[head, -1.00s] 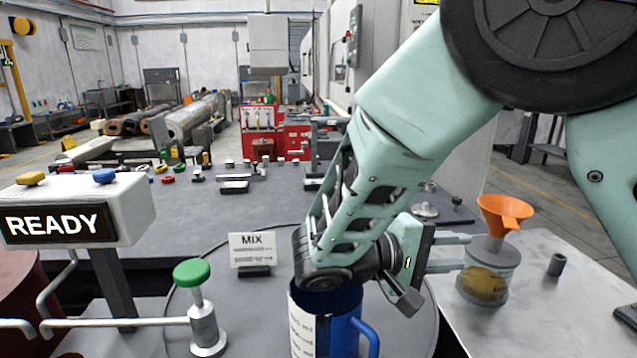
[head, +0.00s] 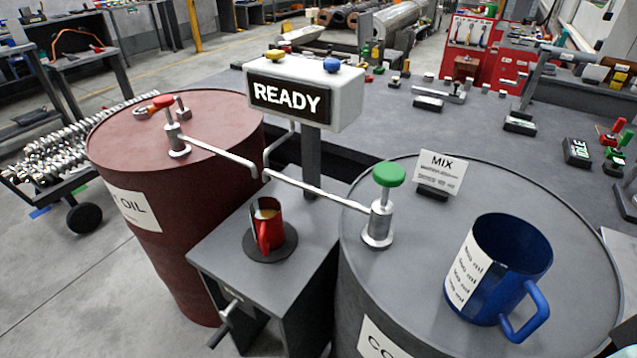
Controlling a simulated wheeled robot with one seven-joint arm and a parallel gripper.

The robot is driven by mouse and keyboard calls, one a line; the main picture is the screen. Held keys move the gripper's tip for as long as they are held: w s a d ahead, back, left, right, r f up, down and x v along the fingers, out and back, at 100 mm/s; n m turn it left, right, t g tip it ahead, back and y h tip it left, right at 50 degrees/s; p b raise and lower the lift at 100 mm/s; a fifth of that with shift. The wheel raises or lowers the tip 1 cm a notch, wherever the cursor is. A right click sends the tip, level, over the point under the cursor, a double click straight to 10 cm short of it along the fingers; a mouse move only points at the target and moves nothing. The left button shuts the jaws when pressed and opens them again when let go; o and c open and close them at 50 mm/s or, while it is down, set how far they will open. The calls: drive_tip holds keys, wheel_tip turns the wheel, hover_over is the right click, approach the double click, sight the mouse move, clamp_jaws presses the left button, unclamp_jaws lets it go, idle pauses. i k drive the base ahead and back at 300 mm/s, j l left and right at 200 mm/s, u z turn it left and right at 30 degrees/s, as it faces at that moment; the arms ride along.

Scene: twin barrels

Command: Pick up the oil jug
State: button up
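A small red jug (head: 270,233) with a black-and-white panel on its side and a light brownish content stands upright on a dark round pad (head: 283,250), on the grey stand between two barrels. Two pipe spouts end above it. A larger blue jug (head: 515,257) with a white ml scale and a handle at its lower right stands on the grey barrel top. Neither jug carries the word oil. The dark red barrel (head: 190,230) at left has a label ending in "OIL". My gripper is out of view.
Pumps with a red-orange knob (head: 163,101) and a green knob (head: 388,175) stand on the barrels. The READY box (head: 305,95) stands on a post behind the red jug. A MIX card (head: 440,172) stands behind the blue jug.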

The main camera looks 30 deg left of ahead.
sight(265, 214)
drive_tip(key=u, duration=1.6)
drive_tip(key=z, duration=2.1)
drive_tip(key=u, duration=2.1)
drive_tip(key=i+j+z, duration=0.15)
drive_tip(key=j, duration=0.25)
drive_tip(key=i+j+z, duration=0.15)
drive_tip(key=j, duration=0.3)
drive_tip(key=i+j+z, duration=0.15)
drive_tip(key=j, duration=0.3)
